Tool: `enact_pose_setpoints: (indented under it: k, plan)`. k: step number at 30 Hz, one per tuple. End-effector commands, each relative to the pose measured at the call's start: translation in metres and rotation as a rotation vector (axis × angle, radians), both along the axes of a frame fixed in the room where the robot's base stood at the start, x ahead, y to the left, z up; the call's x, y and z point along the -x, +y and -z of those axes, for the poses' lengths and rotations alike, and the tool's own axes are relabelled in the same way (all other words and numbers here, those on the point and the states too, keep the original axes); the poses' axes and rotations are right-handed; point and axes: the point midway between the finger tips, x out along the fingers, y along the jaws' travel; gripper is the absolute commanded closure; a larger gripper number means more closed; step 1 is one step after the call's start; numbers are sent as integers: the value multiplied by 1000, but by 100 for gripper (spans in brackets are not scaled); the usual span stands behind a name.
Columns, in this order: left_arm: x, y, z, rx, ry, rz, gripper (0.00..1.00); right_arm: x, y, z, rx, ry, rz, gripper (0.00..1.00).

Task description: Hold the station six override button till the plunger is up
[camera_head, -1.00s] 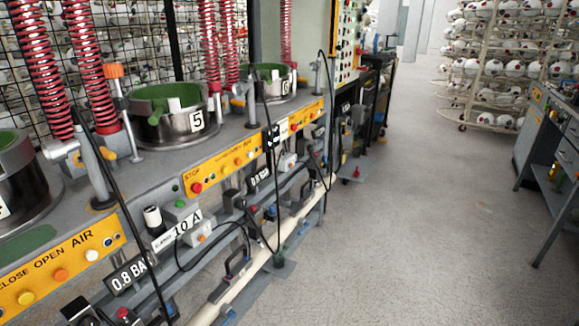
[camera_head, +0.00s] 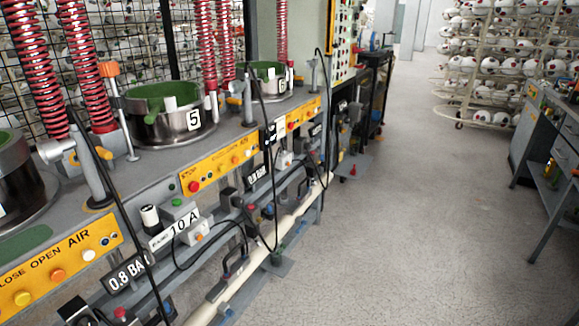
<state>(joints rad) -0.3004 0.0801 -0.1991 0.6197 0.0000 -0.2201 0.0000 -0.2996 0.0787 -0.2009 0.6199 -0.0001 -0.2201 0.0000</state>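The station six pot (camera_head: 257,86) is a dark metal drum with a green top at the far end of the press bench. Red coil springs (camera_head: 282,38) rise by the pot. I cannot make out the plunger or its height. Neither of my grippers is in view.
The station five pot (camera_head: 158,130) and its yellow panel (camera_head: 219,162) are nearer. Hoses, small boxes and a cream pipe (camera_head: 262,277) run along the bench front. Clear floor (camera_head: 420,220) lies to the right, with a grey workbench (camera_head: 540,150) and ball racks (camera_head: 490,60) beyond.

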Motion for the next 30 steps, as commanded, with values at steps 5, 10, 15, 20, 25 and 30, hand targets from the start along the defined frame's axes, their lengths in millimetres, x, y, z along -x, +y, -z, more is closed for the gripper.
enact_pose_setpoints:
  k: [5,10,15,20,25,30]
  plan:
    - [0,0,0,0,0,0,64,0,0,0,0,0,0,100]
    - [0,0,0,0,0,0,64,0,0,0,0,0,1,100]
    - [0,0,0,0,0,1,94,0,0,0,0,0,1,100]
    - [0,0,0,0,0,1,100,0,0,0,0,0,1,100]
    - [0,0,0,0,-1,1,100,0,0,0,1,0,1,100]
    - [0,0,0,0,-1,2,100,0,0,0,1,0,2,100]
